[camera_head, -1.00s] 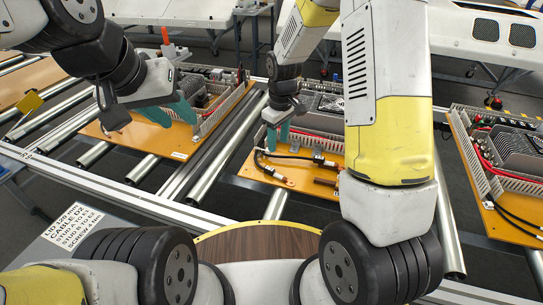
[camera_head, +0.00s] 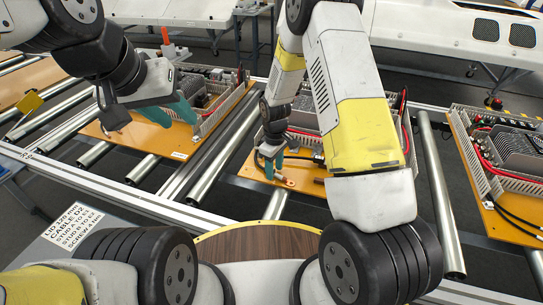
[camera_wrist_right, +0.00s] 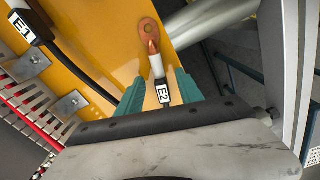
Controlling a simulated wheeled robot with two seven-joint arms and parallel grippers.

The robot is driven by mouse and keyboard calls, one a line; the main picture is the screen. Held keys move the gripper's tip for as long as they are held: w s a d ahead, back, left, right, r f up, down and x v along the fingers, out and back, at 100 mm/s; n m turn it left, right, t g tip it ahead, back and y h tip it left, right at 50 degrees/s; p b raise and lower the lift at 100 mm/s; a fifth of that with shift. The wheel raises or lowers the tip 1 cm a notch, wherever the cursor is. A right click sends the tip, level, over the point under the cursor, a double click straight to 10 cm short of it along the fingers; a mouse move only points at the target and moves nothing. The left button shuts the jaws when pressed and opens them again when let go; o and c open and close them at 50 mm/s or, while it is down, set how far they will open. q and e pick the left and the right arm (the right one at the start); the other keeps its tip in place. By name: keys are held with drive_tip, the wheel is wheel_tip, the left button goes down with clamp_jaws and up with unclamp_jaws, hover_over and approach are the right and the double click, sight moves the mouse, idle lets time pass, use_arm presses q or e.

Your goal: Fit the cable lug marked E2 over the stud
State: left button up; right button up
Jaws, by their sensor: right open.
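The cable lug marked E2 (camera_wrist_right: 162,92) shows in the right wrist view, with a copper ring end (camera_wrist_right: 148,32), a white sleeve and a black cable. My right gripper (camera_wrist_right: 160,88) is open, its teal fingers on either side of the lug's sleeve and label. In the head view my right gripper (camera_head: 272,166) is low at the front left corner of the middle orange panel (camera_head: 300,177). My left gripper (camera_head: 187,111) hangs over the left panel; whether its fingers are open is unclear. I cannot make out the stud.
A cable end marked E1 (camera_wrist_right: 20,27) lies nearby on the panel, with small metal plates (camera_wrist_right: 70,103) and slotted duct (camera_wrist_right: 15,110) beside it. Steel rollers (camera_head: 225,155) separate the panels. A sign (camera_head: 75,222) stands at lower left.

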clamp_jaws()
drive_tip(key=shift+r, duration=0.1)
idle(0.3)
drive_tip(key=shift+r, duration=0.2)
wheel_tip(320, 180, up, 3)
drive_tip(key=shift+r, duration=0.15)
drive_tip(key=s+a+r, duration=0.1)
drive_tip(key=s, duration=1.5)
drive_tip(key=shift+a, duration=0.35)
drive_tip(key=shift+w+d, duration=0.1)
drive_tip(key=w+d+r+n, duration=0.1)
drive_tip(key=w+d+r, duration=0.1)
drive_tip(key=w+d, duration=0.3)
drive_tip(key=w+d+r+n, duration=0.2)
drive_tip(key=w+d, duration=0.4)
drive_tip(key=d, duration=0.6)
drive_tip(key=shift+w+r, duration=0.25)
idle(0.7)
